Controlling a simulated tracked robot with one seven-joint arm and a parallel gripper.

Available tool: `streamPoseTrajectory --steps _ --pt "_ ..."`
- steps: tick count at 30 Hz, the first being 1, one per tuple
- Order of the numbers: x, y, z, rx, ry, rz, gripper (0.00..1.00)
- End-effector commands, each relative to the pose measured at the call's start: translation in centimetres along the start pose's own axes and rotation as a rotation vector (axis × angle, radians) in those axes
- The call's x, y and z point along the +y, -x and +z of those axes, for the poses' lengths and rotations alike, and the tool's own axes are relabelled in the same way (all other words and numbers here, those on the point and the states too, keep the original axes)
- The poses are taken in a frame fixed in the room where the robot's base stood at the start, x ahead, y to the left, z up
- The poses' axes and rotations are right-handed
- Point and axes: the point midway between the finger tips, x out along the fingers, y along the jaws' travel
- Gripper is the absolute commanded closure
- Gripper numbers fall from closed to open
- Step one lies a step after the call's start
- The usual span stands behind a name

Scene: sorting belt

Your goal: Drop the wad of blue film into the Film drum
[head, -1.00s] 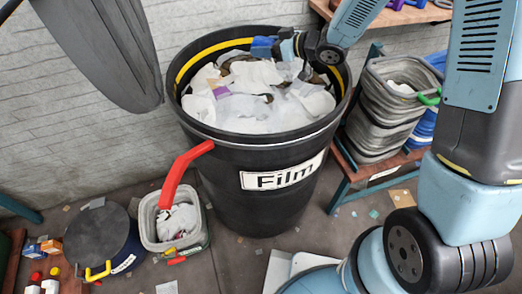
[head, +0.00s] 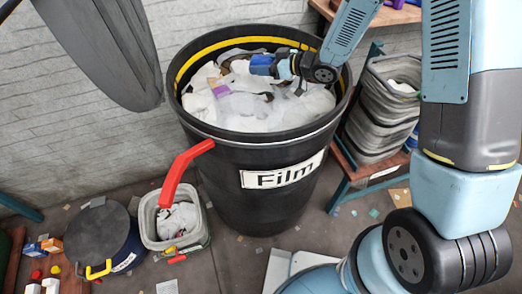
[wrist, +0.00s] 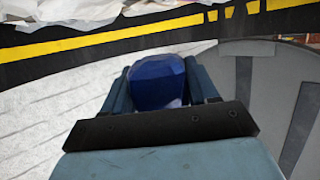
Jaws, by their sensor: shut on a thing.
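The Film drum (head: 225,175) is a large black barrel with a white "Film" label and a yellow stripe inside its rim. It is full of whitish film and scraps. My gripper (head: 268,66) is over the drum's mouth, inside the far rim in the head view. It is shut on the wad of blue film (head: 260,62). In the wrist view the blue wad (wrist: 158,84) sits between both fingers. I cannot tell whether the wad touches the pile below it.
A red handle (head: 182,172) stands at the drum's front left. A grey bin (head: 151,222) and a dark lidded drum (head: 98,240) stand to the left. A dark grey paddle shape (head: 105,45) hangs at the upper left.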

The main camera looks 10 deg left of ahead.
Motion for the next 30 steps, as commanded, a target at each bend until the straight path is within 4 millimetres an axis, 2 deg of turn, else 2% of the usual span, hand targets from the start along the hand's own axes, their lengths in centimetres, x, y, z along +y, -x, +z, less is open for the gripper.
streamPoseTrajectory --steps 4,5,14,23,30 --pt "0.0 0.0 0.0 0.0 0.0 0.0 0.69" --pt "0.0 0.0 0.0 0.0 0.0 0.001 0.4" --pt "0.1 0.1 0.0 0.0 0.0 0.001 0.12" --pt "0.1 0.4 0.0 0.0 0.0 0.002 0.12" --pt "0.1 3.4 0.0 0.001 -0.001 0.004 0.12"
